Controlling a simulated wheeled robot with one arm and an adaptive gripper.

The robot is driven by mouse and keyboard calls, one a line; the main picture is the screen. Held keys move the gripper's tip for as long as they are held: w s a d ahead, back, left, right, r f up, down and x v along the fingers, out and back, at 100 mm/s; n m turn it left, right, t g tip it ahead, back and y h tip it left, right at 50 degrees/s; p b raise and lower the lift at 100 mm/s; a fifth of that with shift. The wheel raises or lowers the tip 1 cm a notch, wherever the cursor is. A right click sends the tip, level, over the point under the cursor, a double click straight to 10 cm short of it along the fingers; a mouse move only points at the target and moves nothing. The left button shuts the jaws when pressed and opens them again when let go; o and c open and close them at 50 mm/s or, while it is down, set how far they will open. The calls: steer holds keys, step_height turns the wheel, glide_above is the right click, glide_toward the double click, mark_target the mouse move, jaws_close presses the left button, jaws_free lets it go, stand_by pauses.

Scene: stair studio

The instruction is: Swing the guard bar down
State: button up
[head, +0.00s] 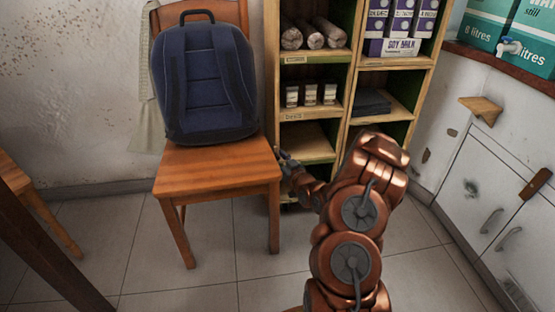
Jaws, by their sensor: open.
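I cannot clearly make out a guard bar in the head view. A short brown wooden piece (535,184) sits tilted at the white cabinet doors on the right; I cannot tell whether it is the bar. My gripper (281,155) is small and partly hidden at the end of my copper arm. It is open, at the right edge of the wooden chair's seat (215,168) in the picture, in front of the shelf unit (342,90). I see nothing held in it. I cannot tell whether it touches the chair.
A dark blue backpack (205,85) stands on the chair. The shelves hold rolls (312,34), small jars (310,95) and cartons (400,25). A white cabinet (480,190) stands right, with teal boxes (530,35) above. A dark table edge (40,250) is at left. Tiled floor is clear in front.

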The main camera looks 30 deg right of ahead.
steer(key=c, duration=0.8)
steer(key=shift+a, duration=0.1)
jaws_close()
steer(key=shift+a, duration=0.1)
steer(key=shift+s+d+p, duration=0.1)
steer(key=shift+d+p, duration=0.2)
steer(key=shift+p, duration=0.05)
